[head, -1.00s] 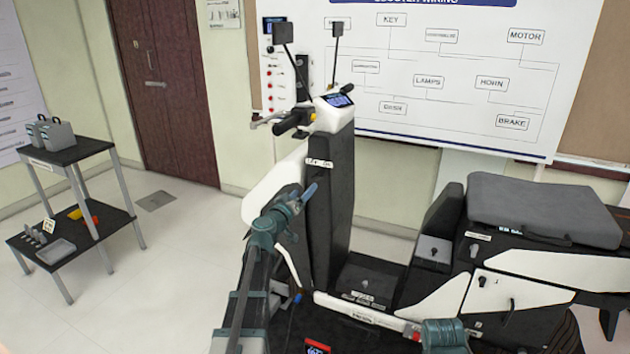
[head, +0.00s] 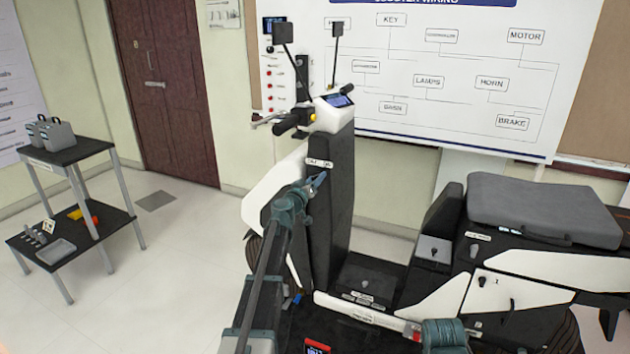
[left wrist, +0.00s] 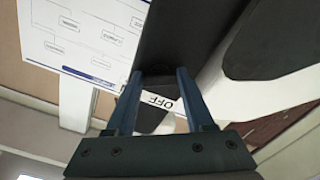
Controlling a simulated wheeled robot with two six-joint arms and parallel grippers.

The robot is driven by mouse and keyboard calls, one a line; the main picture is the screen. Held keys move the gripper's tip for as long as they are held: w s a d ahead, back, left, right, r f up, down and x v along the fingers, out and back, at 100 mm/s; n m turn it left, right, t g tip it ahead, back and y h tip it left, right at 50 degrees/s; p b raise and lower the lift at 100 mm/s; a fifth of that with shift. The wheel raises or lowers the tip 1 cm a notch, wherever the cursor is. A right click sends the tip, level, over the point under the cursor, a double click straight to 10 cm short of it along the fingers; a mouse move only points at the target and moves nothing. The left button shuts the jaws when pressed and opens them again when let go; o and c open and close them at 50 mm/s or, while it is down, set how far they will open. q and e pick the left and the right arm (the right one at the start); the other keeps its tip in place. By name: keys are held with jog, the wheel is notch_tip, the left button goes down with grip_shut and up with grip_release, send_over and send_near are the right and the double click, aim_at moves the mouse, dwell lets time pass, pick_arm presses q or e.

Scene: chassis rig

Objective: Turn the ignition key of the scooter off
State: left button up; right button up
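The scooter (head: 333,215) stands ahead with its dark steering column upright. A small white label plate (head: 320,163) sits on the column's upper front. In the left wrist view this label (left wrist: 158,101) reads OFF, upside down. My left gripper (head: 319,181) is just below the label, close to the column. In the left wrist view my left gripper (left wrist: 158,75) has its blue fingers apart, with the label and a dark patch showing between them. I cannot make out the ignition key itself. My right gripper's fingers are not in view.
The handlebar (head: 292,122) and mirrors rise above the column. The grey seat (head: 540,210) is at the right. A two-shelf cart (head: 85,150) stands at the left, with clear floor between it and the scooter. A wiring board (head: 450,110) hangs behind.

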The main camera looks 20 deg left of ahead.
pick_arm(q)
grip_shut()
jog(key=n, duration=1.1)
jog(key=shift+n, duration=0.6)
dwell(0.3)
jog(key=o, duration=0.5)
grip_release()
jog(key=shift+s, duration=0.1)
